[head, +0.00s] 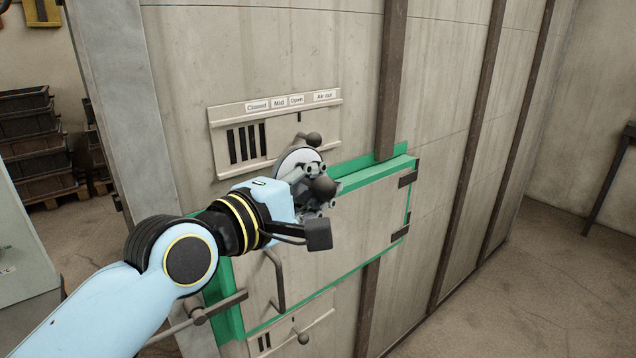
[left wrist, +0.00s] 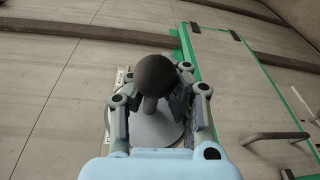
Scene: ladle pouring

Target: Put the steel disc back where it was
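The steel disc (head: 292,160) is a pale round plate against the lower part of the slotted wall plate. A stem with a dark round knob (head: 322,187) stands out from it. My left gripper (head: 312,188) is right at the disc, partly covering it. In the left wrist view, the gripper's fingers (left wrist: 157,92) straddle the knob (left wrist: 156,75) and stem, with the grey disc (left wrist: 153,128) between them. Gaps show between the fingers and the stem, so the gripper looks open. Whether the disc touches the wall is hidden. My right gripper is out of view.
A plate with dark slots (head: 247,143) and labels "Closed", "Mid", "Open" and "Air out" is on the wall. Another dark knob (head: 314,139) is just above the disc. A green-framed door (head: 360,220) with a bent handle (head: 277,280) lies below right.

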